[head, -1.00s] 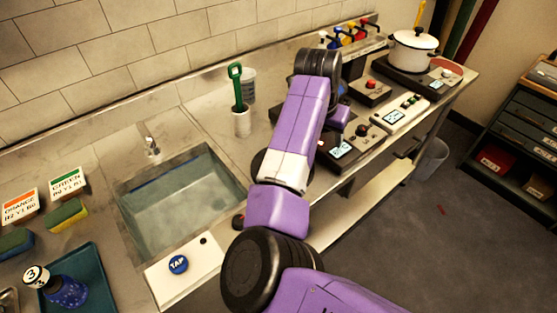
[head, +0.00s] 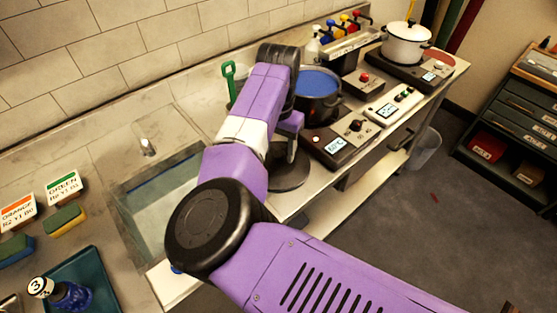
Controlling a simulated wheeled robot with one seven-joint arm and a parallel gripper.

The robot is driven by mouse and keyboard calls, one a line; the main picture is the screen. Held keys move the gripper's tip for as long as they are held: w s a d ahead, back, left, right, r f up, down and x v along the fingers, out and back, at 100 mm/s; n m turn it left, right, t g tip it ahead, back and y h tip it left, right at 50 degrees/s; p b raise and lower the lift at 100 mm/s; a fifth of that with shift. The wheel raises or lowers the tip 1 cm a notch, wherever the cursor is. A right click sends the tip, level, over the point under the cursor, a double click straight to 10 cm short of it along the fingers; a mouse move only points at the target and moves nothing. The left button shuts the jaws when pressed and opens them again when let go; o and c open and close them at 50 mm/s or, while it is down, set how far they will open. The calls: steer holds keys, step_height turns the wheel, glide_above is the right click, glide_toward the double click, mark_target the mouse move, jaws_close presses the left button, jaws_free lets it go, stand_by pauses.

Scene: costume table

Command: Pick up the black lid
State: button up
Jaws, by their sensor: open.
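The black lid (head: 290,178) is a dark round disc lying flat on the counter between the sink and the hot plates. My gripper (head: 291,156) points down over it, with its fingers near the lid's middle. It is open. The arm's end hides part of the lid, and I cannot tell whether the fingers touch it or stand around a knob.
A dark pot (head: 318,90) with blue contents stands behind the lid, on a hot plate (head: 337,146). A white pot (head: 405,42) stands at the far right. The sink (head: 150,205) lies to the left, with a green-handled tool (head: 229,75) behind it.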

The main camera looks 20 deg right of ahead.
steer(key=shift+f, duration=0.55)
jaws_close()
stand_by(1.0)
